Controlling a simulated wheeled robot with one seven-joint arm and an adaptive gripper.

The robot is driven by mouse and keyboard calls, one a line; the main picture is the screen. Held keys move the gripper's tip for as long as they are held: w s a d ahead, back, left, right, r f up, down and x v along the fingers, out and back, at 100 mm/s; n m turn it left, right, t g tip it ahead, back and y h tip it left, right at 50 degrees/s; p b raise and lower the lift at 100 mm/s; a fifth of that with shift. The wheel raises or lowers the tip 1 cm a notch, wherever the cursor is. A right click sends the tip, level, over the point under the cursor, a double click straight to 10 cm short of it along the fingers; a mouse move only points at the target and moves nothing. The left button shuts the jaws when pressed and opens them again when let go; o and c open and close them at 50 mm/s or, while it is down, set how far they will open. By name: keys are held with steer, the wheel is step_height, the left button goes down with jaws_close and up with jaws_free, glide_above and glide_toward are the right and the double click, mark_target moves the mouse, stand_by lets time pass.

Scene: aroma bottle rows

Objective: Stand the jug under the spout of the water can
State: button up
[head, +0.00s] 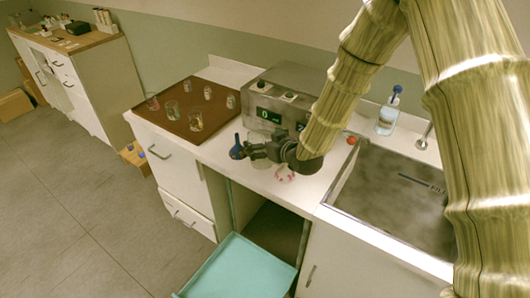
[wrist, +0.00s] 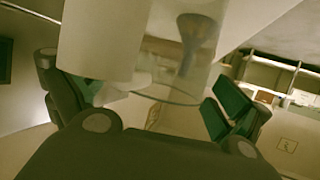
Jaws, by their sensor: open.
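My gripper (head: 255,150) is low over the counter in front of the metal machine, its fingers pointing left. In the wrist view its two green-padded fingers (wrist: 140,100) are apart, with a clear round vessel (wrist: 180,97), which looks like the jug, beyond and partly between them. I cannot tell whether they touch it. A white cylinder (wrist: 98,40) stands at the vessel's left and overlaps it. A blue flared object (wrist: 197,35) shows through the clear wall; a dark blue object (head: 237,148) is by the fingertips in the head view. I cannot clearly make out the water can or its spout.
A brown tray (head: 160,98) with several small glasses lies left of the metal machine (head: 270,112). The sink (head: 390,200) and a blue-topped pump bottle (head: 387,118) are at right. A teal drawer (head: 238,270) stands open below the counter.

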steer(key=c, duration=1.5)
steer(key=shift+c, duration=0.2)
steer(key=shift+r, duration=0.1)
